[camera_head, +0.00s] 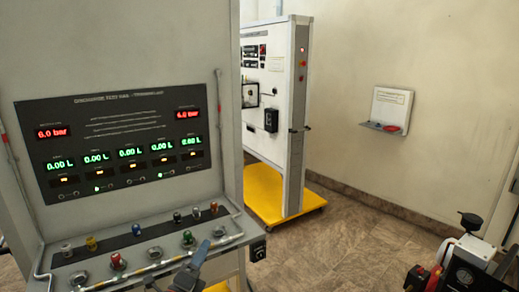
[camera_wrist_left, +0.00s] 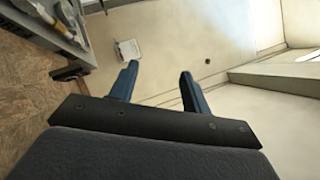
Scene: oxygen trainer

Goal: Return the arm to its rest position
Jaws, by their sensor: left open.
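My left gripper (camera_head: 203,251) shows low in the head view, in front of the lower edge of the test panel (camera_head: 120,140). Only its dark end shows there. In the left wrist view its two blue fingers (camera_wrist_left: 158,82) stand apart with nothing between them. A pale wall lies beyond them. My right gripper is in neither view.
The panel's sloped shelf (camera_head: 150,235) carries several coloured knobs and a rail close to my left gripper. A cabinet on a yellow base (camera_head: 262,200) stands behind. A wall shelf (camera_head: 385,125) hangs right. Equipment (camera_head: 470,252) stands at lower right. Brown floor (camera_head: 360,245) between is clear.

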